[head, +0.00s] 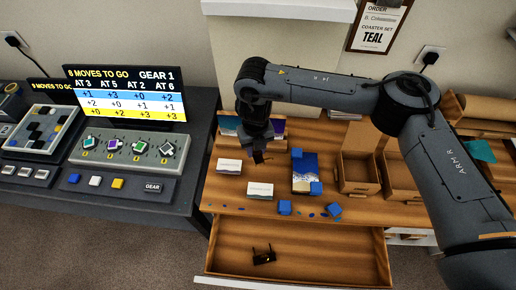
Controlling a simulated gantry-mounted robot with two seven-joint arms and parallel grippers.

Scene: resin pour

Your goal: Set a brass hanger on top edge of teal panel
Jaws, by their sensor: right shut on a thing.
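My right gripper (259,152) points down over the wooden desk (225,207), behind the white cards. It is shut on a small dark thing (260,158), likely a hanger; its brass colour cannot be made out. A similar dark hanger-like piece (264,257) lies in the open drawer (325,263). Behind the gripper, a picture panel (229,125) stands at the desk's back; the gripper partly hides this area. I cannot tell whether the held piece touches a panel, nor which panel is the teal one. My left gripper is out of view.
A blue-and-white panel (305,168) with blue corner blocks lies on the desk. Two white cards (260,190) lie left of it. Blue blocks (285,207) sit near the front edge. Open wooden boxes (358,172) stand right, below my arm. A game console (128,150) fills the left table.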

